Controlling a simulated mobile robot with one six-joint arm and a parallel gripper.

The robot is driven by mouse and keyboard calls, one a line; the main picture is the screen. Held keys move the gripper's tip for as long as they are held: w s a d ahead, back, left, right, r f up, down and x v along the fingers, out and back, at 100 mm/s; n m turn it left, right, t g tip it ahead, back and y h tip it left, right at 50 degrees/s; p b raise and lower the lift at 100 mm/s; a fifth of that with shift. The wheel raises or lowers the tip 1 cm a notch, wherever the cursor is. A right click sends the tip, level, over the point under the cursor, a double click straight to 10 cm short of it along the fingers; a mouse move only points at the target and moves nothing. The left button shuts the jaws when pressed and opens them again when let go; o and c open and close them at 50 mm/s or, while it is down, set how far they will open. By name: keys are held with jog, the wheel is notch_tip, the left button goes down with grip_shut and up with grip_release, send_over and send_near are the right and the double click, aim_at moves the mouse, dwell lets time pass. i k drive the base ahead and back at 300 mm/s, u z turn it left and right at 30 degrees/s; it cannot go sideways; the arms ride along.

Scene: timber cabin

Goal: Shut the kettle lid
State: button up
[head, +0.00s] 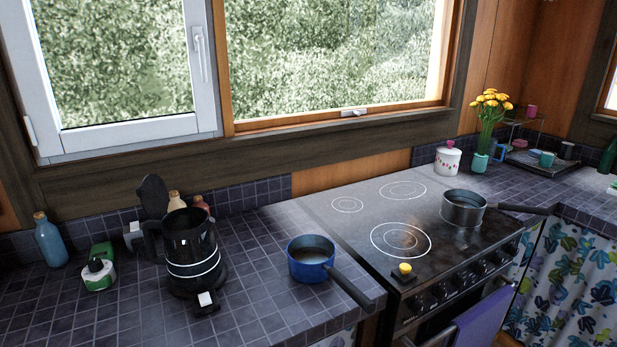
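The black kettle (192,247) stands upright on the tiled counter at the left in the head view. It has pale bands around its lower body. Its dark lid (154,194) is open, standing up at the back left of the rim. The kettle's handle (151,240) is on its left side. A small black piece with a white square (206,300) sits at the front of its base. My gripper is not in view.
A blue saucepan (310,257) stands right of the kettle, its handle reaching over the counter edge. More bottles (176,201) are behind the kettle. A stove (385,225) with a grey pot (463,207) is at right.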

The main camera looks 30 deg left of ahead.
aim_at(152, 192)
jog(key=z, duration=0.8)
jog(key=k, duration=2.3)
jog(key=u, duration=1.8)
jog(key=i, duration=1)
jog(key=u, duration=0.05)
